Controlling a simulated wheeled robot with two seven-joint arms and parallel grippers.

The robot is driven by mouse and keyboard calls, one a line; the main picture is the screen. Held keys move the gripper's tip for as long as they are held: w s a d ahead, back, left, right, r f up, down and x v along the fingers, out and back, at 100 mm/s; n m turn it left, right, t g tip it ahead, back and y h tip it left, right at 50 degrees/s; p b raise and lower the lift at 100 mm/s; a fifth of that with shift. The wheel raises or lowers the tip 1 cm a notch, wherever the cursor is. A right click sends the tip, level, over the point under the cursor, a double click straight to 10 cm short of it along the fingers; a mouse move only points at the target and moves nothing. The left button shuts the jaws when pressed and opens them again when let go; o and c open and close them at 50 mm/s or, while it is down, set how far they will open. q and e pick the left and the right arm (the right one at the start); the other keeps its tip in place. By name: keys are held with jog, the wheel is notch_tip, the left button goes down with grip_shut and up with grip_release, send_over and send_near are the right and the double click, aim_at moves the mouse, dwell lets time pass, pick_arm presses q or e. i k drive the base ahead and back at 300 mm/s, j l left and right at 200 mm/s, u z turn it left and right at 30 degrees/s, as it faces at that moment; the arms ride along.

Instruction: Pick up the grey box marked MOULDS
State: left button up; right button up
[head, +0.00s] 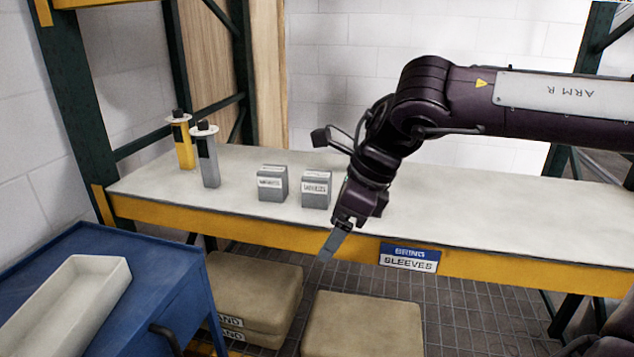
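Two small grey boxes stand side by side on the pale shelf top (450,210). The left grey box (271,195) has a white label with dark print, too blurred to read. My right gripper (329,247) points down in front of the shelf's yellow front edge, just right of and nearer than the right box. Its fingers show edge-on, so their opening is hidden. My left gripper is out of view.
A yellow dispenser (184,147) and a grey one (208,165) stand at the shelf's left end. A blue cabinet (170,275) with a cream tray (118,283) is at lower left. Tan sacks (255,285) lie below. A sign (408,258) reads SLEEVES. The shelf's right side looks clear.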

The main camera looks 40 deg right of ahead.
aim_at(316, 184)
jog(key=i+l, duration=0.8)
